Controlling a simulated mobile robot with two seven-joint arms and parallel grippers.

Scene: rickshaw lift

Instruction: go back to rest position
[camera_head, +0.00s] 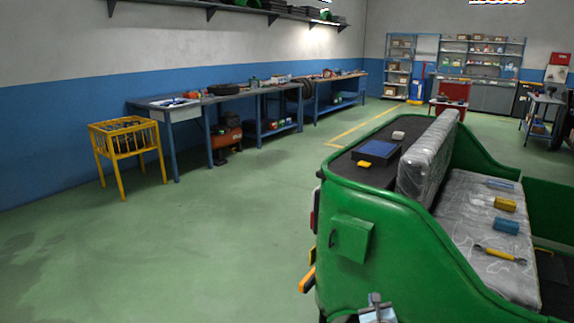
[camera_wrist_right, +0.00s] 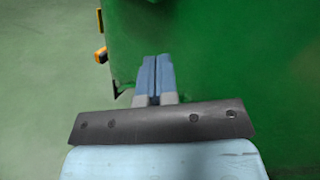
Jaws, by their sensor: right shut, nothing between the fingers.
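My right gripper (camera_wrist_right: 155,62) is shut and empty in the wrist view, with its two blue fingers together. The green side of the rickshaw (camera_wrist_right: 225,60) fills the view beyond the fingers; I cannot tell whether they touch it. In the head view the tip of my right gripper (camera_head: 375,300) shows at the bottom edge, in front of the green rickshaw body (camera_head: 405,240). My left gripper is not in view.
The rickshaw's padded seat (camera_head: 465,230) holds a wrench (camera_head: 499,254) and small blocks. An orange part (camera_head: 307,279) sticks out from its left side. A yellow cart (camera_head: 126,140) and workbenches (camera_head: 240,92) line the left wall. The green floor between is clear.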

